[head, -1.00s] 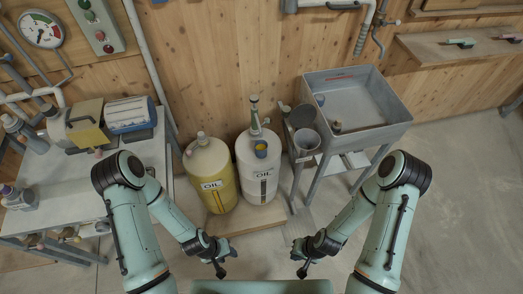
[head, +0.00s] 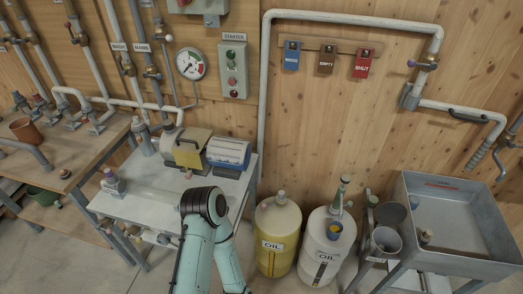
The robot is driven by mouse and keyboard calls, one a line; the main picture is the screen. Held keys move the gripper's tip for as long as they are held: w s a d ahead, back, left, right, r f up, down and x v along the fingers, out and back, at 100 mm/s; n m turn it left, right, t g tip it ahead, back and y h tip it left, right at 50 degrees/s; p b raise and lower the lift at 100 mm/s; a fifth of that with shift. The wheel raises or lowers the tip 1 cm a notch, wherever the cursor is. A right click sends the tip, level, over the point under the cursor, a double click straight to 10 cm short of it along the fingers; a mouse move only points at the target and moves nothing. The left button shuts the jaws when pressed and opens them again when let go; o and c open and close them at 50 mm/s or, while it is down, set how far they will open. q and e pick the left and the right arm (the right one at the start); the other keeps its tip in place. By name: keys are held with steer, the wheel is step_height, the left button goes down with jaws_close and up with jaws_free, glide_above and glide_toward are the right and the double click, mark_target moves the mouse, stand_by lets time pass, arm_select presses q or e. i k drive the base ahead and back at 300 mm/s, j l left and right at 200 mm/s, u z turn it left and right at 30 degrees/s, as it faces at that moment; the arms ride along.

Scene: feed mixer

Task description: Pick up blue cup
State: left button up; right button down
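My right arm and gripper are out of view.
A yellow oil drum (head: 277,245) stands left of the white one. Grey buckets (head: 386,241) hang or stand left of the sink. A metal table (head: 150,207) with a motor-like machine (head: 188,148) is at the left. A wooden bench (head: 70,160) is farther left.

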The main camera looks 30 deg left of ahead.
mark_target(336, 228)
steer(key=u, duration=2.65)
steer(key=z, duration=2.65)
steer(key=i+l, duration=0.15)
steer(key=l, duration=0.15)
steer(key=i+l+u, duration=0.1)
steer(key=l, duration=0.25)
steer(key=i+l, duration=0.15)
steer(key=l, duration=0.15)
steer(key=i+l, duration=0.15)
steer(key=l, duration=0.2)
steer(key=i+l+u, duration=0.1)
steer(key=l, duration=0.25)
